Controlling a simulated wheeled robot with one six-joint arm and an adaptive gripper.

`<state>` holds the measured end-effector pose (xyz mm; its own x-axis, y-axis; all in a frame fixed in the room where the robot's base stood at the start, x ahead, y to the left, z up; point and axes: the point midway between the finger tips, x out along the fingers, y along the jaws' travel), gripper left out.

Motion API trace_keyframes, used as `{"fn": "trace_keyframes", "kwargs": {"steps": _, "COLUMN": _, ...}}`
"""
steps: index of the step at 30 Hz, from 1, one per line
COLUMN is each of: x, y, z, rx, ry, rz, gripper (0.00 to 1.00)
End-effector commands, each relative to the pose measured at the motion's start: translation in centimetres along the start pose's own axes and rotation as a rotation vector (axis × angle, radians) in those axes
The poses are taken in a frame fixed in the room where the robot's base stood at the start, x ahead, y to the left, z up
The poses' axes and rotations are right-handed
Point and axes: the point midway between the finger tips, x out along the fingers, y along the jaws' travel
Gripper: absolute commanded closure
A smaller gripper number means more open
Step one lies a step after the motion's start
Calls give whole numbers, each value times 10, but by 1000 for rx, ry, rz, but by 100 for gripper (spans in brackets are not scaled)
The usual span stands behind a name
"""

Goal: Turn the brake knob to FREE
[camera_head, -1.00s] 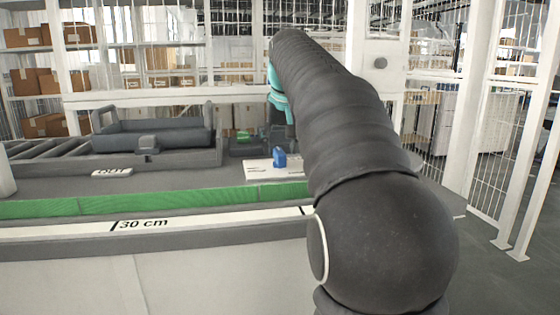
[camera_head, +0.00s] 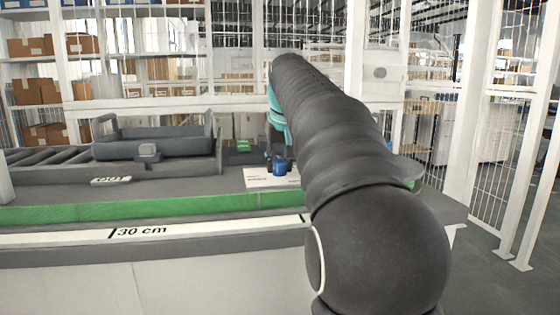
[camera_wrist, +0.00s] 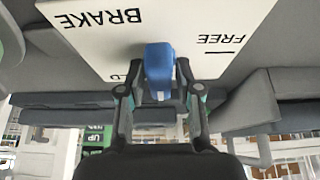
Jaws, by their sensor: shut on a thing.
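The blue brake knob (camera_wrist: 158,68) stands on a white label plate (camera_wrist: 95,40) marked BRAKE. FREE with a dash mark is printed to the right of the knob in the wrist view. Letters of another word, "LD", show at its left, partly covered. My gripper (camera_wrist: 155,80) is shut on the knob, one finger on each side. In the head view the knob (camera_head: 279,163) shows small on the plate (camera_head: 262,178), beside my arm. The knob lines up nearer the upright of the wrist picture than the FREE mark; its exact pointing direction is unclear.
A grey tray (camera_head: 152,146) stands on the left of the bench by rollers (camera_head: 45,163). A small green button (camera_head: 243,146) sits behind the plate. A green strip (camera_head: 130,210) and a 30 cm ruler strip (camera_head: 200,227) run along the front edge.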

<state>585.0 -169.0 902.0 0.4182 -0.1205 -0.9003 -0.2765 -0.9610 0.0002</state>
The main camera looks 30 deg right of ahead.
Motion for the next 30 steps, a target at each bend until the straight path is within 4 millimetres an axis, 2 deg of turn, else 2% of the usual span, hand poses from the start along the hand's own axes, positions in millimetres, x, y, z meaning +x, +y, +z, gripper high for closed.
{"fn": "trace_keyframes", "kwargs": {"steps": 9, "x": 0, "y": 1, "z": 0, "rx": -25, "ry": -2, "rz": -12, "gripper": 85}}
{"fn": "trace_keyframes", "kwargs": {"steps": 30, "x": -1, "y": -1, "z": 0, "rx": -473, "ry": -3, "rz": -231, "gripper": 85}}
